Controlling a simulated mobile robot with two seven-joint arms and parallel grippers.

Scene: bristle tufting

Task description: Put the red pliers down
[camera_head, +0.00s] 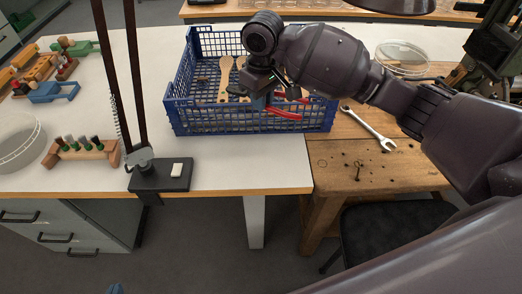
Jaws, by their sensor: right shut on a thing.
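The red pliers (284,113) are at the right part of the blue crate, their red handles pointing right. My right gripper (262,101) reaches in from the right, over the crate, and is shut on the pliers. The gripper and wrist hide the head of the pliers. I cannot tell whether the pliers touch the crate floor. Of my left gripper, only a small blue tip (116,289) shows at the bottom edge, far from the crate; its jaws cannot be judged.
The blue crate (205,128) stands on the white table and holds wooden pieces (225,72). A wrench (370,128) lies on the wooden bench at right. A black lamp-like stand (147,176) and a wooden block with tufts (82,151) are at left. White tabletop is clear before the crate.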

